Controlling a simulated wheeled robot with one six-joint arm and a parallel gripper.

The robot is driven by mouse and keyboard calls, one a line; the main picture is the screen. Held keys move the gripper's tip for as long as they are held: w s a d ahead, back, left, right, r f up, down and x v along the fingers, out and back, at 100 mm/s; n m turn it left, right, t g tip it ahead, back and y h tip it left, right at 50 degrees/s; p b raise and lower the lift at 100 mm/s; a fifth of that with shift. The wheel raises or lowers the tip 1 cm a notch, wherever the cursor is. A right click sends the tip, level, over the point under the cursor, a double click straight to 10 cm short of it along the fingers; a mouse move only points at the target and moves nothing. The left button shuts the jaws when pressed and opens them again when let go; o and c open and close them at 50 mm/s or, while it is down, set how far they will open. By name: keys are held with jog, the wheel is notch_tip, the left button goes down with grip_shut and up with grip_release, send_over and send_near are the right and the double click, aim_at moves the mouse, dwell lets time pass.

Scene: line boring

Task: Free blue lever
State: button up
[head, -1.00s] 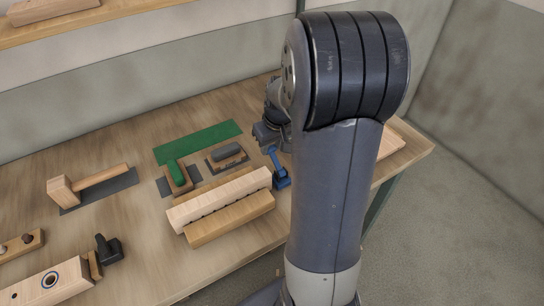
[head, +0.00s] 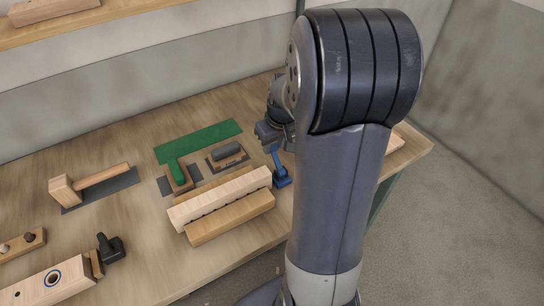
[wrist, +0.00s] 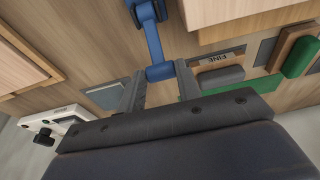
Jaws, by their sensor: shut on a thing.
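The blue lever (head: 276,159) stands on its blue base (head: 282,180) at the right end of a pair of wooden blocks. In the wrist view the blue lever (wrist: 153,42) runs up from its crossbar end to its pivot at the top edge. My gripper (wrist: 160,71) is shut on that crossbar end, one finger on each side. In the head view my arm hides much of the gripper, and only part of it shows near the top of the lever.
The wooden blocks (head: 222,203) lie close left of the lever. A grey-topped block labelled FINE (wrist: 220,76) and a green-topped block (wrist: 300,57) sit nearby. A mallet (head: 64,190) and a black clamp knob (head: 110,248) are farther left. Bare bench lies between them.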

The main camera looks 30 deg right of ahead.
aim_at(280, 168)
jog(key=shift+s+r, duration=0.6)
jog(key=shift+s, duration=0.1)
jog(key=shift+s+d+r+p, duration=0.1)
jog(key=shift+s+r+p, duration=0.1)
jog(key=shift+s+p, duration=0.15)
jog(key=shift+s+r, duration=0.15)
jog(key=shift+s, duration=0.45)
jog(key=shift+s+r, duration=0.1)
jog(key=shift+s, duration=0.5)
jog(key=o, duration=0.9)
jog(key=shift+p+v, duration=1.45)
jog(key=shift+v, duration=0.6)
